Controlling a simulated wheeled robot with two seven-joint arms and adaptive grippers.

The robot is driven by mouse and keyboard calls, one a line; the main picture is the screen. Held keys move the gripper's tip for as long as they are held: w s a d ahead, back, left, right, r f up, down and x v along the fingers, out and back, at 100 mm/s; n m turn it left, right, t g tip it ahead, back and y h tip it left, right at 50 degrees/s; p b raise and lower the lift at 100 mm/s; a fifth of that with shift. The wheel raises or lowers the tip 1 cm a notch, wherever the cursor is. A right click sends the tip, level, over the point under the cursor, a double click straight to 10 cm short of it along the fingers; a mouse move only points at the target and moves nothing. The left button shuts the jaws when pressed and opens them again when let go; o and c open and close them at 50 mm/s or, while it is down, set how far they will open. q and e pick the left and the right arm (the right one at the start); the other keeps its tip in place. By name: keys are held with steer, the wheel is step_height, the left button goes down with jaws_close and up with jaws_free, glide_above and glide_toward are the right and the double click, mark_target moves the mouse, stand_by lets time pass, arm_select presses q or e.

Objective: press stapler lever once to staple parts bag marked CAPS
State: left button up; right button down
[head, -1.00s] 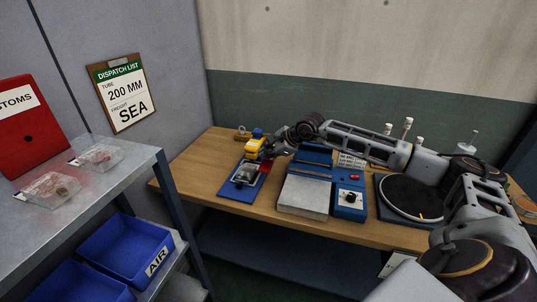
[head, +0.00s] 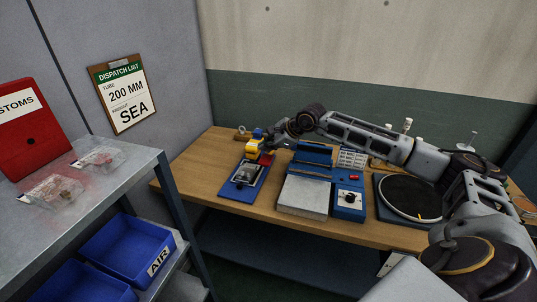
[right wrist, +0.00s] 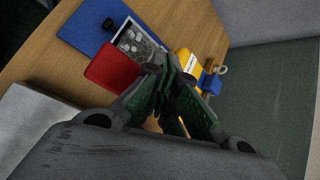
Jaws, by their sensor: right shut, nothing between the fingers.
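The yellow and blue stapler (head: 253,146) stands at the back left of the wooden bench, behind a blue board (head: 235,192). A clear bag of small grey parts (head: 246,173) lies on the board; a red piece (right wrist: 113,66) lies beside it. I cannot read CAPS on the bag. My right gripper (head: 268,146) is shut and empty, just right of the stapler. In the right wrist view its closed fingers (right wrist: 170,72) partly cover the bag, and the stapler (right wrist: 192,66) shows just beyond them. I cannot tell whether they touch it. My left gripper is not in view.
A blue sealing machine with a grey plate (head: 303,196) and a control box (head: 349,200) stands right of the board. A round dark turntable (head: 408,198) is further right. A metal shelf (head: 115,191) with blue bins (head: 125,250) is at the left.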

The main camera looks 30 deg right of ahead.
steer(key=shift+r, duration=0.25)
steer(key=shift+r+p, duration=1.15)
steer(key=shift+r, duration=1.35)
